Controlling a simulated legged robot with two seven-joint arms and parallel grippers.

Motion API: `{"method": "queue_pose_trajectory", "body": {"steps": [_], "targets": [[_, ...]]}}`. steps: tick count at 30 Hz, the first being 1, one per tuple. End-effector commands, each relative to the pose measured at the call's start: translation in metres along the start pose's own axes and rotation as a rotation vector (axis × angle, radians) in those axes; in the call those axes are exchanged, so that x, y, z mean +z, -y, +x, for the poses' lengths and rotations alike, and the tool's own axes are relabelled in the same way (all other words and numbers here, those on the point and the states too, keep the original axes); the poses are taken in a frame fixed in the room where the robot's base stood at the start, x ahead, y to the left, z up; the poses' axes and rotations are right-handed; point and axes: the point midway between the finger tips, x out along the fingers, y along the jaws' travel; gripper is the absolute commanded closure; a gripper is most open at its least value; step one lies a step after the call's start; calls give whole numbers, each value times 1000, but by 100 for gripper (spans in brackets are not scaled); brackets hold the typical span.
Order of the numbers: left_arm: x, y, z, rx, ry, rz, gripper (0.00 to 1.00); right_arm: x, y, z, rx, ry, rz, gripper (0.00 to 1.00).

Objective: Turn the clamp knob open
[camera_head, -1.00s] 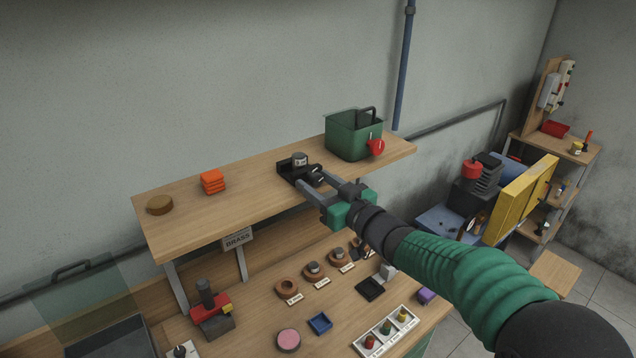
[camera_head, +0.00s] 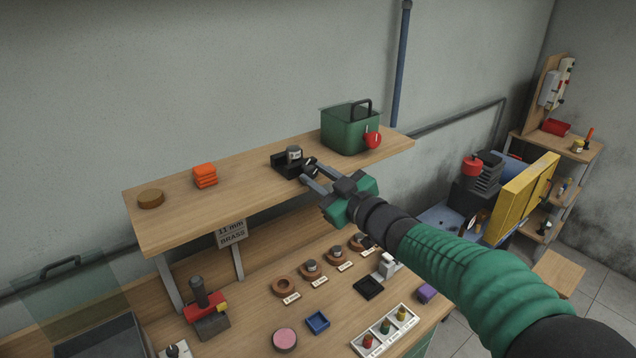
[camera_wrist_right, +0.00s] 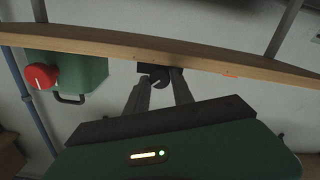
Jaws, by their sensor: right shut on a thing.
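A black clamp (camera_head: 279,162) with a grey cylinder (camera_head: 293,153) in it sits at the front edge of the wooden shelf. Its round black clamp knob (camera_head: 309,164) faces outward, and in the wrist view the knob (camera_wrist_right: 157,79) shows a white mark and lies between my finger ends. My right gripper (camera_head: 312,173) reaches in from the lower right, its two grey fingers shut on the knob from both sides. The fingers also show in the right wrist view (camera_wrist_right: 159,88). The exact contact is partly hidden. My left gripper is out of view.
The shelf (camera_head: 245,177) also carries a green box (camera_head: 343,132) with a red knob, orange blocks (camera_head: 205,176) and a brown disc (camera_head: 151,199). Below, the bench (camera_head: 255,312) holds rings, a white tray and small parts. The shelf between the orange blocks and clamp is clear.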

Motion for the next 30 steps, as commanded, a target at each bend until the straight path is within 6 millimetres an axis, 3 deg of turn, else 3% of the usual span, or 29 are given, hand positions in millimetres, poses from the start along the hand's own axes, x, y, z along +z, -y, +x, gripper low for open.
{"method": "queue_pose_trajectory", "body": {"steps": [4,5,9,16,20,30], "targets": [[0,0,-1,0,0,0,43,-1,-1,0,2,1,2,100],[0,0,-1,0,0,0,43,-1,-1,0,2,1,2,67],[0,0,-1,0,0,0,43,0,-1,0,1,1,3,50],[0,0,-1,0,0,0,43,0,0,-1,1,1,3,50],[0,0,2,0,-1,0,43,1,-1,-14,2,2,2,50],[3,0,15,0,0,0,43,1,-2,-108,6,2,1,50]]}}
